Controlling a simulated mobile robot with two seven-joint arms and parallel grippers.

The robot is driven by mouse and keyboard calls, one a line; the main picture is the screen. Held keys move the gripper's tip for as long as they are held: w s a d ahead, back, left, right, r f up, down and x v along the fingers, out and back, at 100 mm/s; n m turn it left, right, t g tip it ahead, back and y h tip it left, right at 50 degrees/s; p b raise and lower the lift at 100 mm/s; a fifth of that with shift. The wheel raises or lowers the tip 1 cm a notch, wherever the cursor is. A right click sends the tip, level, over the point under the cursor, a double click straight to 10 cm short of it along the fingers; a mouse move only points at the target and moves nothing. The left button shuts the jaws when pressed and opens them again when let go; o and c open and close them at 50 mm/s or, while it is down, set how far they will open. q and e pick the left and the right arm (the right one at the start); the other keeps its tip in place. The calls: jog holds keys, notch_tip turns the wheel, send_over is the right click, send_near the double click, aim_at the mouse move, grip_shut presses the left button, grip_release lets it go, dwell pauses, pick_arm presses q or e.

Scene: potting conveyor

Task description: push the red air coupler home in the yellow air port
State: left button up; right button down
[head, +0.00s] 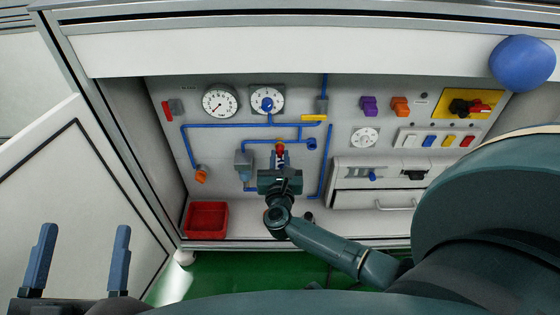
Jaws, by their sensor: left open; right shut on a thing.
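My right gripper (280,157) is at the middle of the panel, shut on the red air coupler (280,148). Only a small red part of the coupler shows past the fingertips. The yellow air port (279,139) shows as a small yellow-orange piece just beyond the coupler, in line with it. The two look close or touching; I cannot tell how deep the coupler sits. My gripper's body hides the rest of the coupler. My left gripper (80,252) is open and empty at the lower left, well away from the panel.
Blue pipes (215,126), two white gauges (220,102) and a grey-blue unit (244,165) surround the port. A red bin (206,219) stands on the cabinet floor. An open white door (75,200) is at left. Switches (430,140) are at right.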

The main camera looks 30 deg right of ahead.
aim_at(280, 145)
pick_arm(q)
jog(key=shift+d+f, duration=0.1)
jog(key=shift+f, duration=0.65)
pick_arm(e)
jog(key=shift+w+f, duration=0.1)
jog(key=shift+f, duration=0.05)
pick_arm(q)
jog(key=shift+f, duration=0.1)
pick_arm(e)
jog(key=c, duration=1.2)
grip_release()
jog(key=shift+f, duration=0.1)
notch_tip(280, 145, up, 6)
jog(key=p, duration=0.3)
jog(key=shift+f, duration=0.25)
pick_arm(q)
jog(key=r+p, duration=0.1)
jog(key=r+y+p, duration=0.1)
jog(key=shift+s+a+g+p, duration=0.1)
jog(key=shift+a+g+p, duration=0.1)
jog(key=shift+g+p, duration=0.15)
pick_arm(e)
notch_tip(280, 145, up, 5)
pick_arm(q)
jog(key=shift+s, duration=0.1)
